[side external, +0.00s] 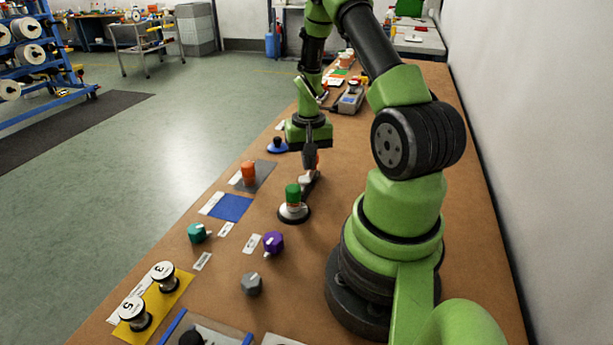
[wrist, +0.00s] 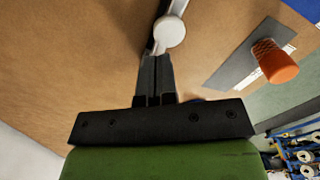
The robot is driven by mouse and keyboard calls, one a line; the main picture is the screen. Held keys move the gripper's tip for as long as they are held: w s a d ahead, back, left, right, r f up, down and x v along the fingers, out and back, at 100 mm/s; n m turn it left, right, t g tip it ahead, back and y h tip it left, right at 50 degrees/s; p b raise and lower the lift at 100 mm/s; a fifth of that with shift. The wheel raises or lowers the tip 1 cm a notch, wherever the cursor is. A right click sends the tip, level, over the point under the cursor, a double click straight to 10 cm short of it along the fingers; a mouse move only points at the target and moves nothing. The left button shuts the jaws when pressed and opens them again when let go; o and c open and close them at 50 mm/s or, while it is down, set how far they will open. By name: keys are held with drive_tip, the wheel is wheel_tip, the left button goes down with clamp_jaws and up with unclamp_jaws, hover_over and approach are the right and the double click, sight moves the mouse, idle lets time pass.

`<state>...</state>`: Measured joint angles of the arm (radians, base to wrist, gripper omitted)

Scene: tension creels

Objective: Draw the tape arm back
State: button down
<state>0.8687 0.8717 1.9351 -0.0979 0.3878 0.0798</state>
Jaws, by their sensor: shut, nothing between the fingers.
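The tape arm (side external: 308,182) is a pale grey lever. It reaches out from a round dark base (side external: 293,213) with a green cylinder (side external: 292,193) on top. In the wrist view the tape arm (wrist: 177,8) runs to the top edge and carries a round white end piece (wrist: 170,32). My gripper (side external: 309,168) points down at the far end of the arm. In the wrist view its fingers (wrist: 157,62) are together and empty, right beside the white end piece. I cannot tell whether they touch it.
An orange knob (side external: 248,171) on a grey plate stands left of the gripper; it also shows in the wrist view (wrist: 275,62). A blue square (side external: 231,208), teal knob (side external: 197,233), purple knob (side external: 273,242) and grey knob (side external: 251,283) lie nearer. A wall borders the table's right side.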

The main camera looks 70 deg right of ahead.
sight(306, 178)
drive_tip(key=shift+d, duration=0.45)
drive_tip(key=shift+a, duration=0.8)
wheel_tip(306, 178, up, 7)
idle(0.3)
drive_tip(key=w+a+r+n+t, duration=0.3)
drive_tip(key=a+r, duration=0.9)
drive_tip(key=s+a+r+n+t+y, duration=0.2)
drive_tip(key=s+a+r+n+t, duration=0.2)
drive_tip(key=a, duration=0.9)
drive_tip(key=s+r+n, duration=0.1)
drive_tip(key=s+r, duration=0.2)
drive_tip(key=s, duration=0.1)
drive_tip(key=shift+r, duration=0.15)
